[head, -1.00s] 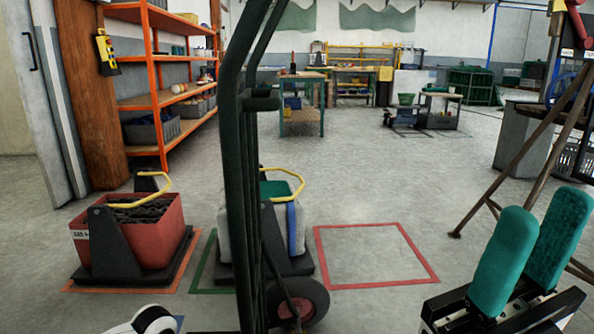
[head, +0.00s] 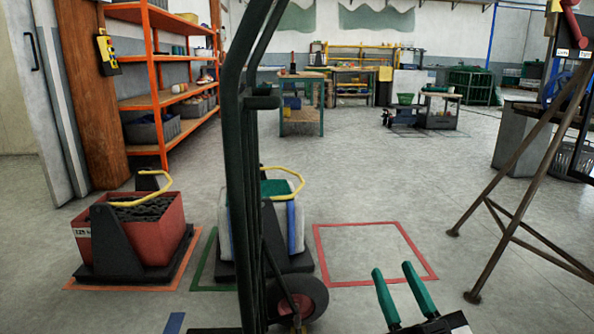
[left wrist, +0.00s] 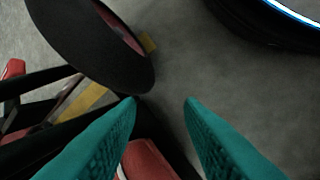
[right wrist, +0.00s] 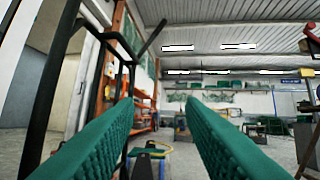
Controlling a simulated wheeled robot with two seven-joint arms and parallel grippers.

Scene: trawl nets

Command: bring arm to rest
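My right gripper (head: 392,268) is at the bottom of the head view, right of centre. Its two green fingers stand apart with nothing between them. The right wrist view shows the same empty gap (right wrist: 160,100) and looks out over the room. My left gripper (left wrist: 161,100) shows only in the left wrist view, pointing down near the floor. Its green fingers are apart, and nothing is held at the tips. A black wheel (left wrist: 90,40) is just beyond its left finger. A red thing, partly hidden, shows low between the fingers.
A dark green hand-truck frame (head: 240,180) stands close in front. Behind it are a red bin (head: 165,222) with dark contents and a whitish bin (head: 226,225). A red floor square (head: 370,255) is empty. A brown ladder-like stand (head: 520,185) is at the right.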

